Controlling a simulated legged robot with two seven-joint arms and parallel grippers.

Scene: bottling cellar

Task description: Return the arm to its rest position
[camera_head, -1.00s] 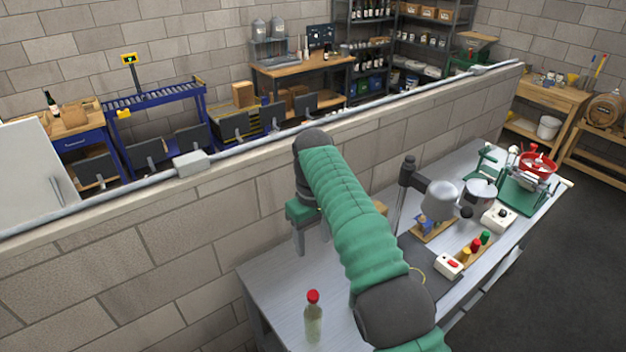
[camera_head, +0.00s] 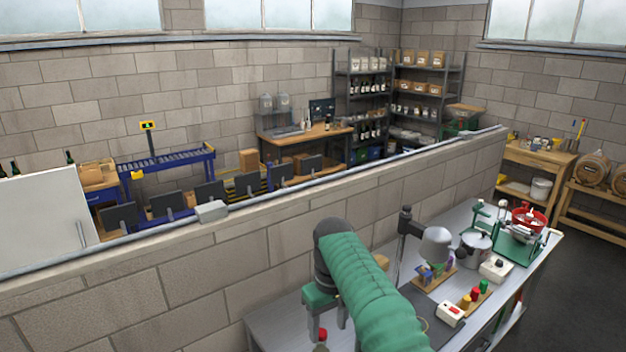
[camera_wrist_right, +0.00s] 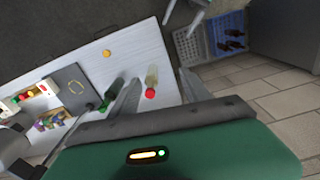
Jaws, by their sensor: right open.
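My right arm, in a green sleeve, reaches over the workbench (camera_head: 272,328) in the head view. Its right gripper (camera_head: 327,332) points down with the fingers apart. A clear bottle with a red cap (camera_head: 321,337) shows only its cap at the bottom edge there, close by the fingers. In the right wrist view the bottle (camera_wrist_right: 152,76) stands on the bench and appears between the two spread fingers (camera_wrist_right: 159,78), which do not close on it. How far the fingers are from it is hard to tell.
A block wall (camera_head: 200,265) runs behind the bench. A blue crate (camera_wrist_right: 190,45) is on the floor.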

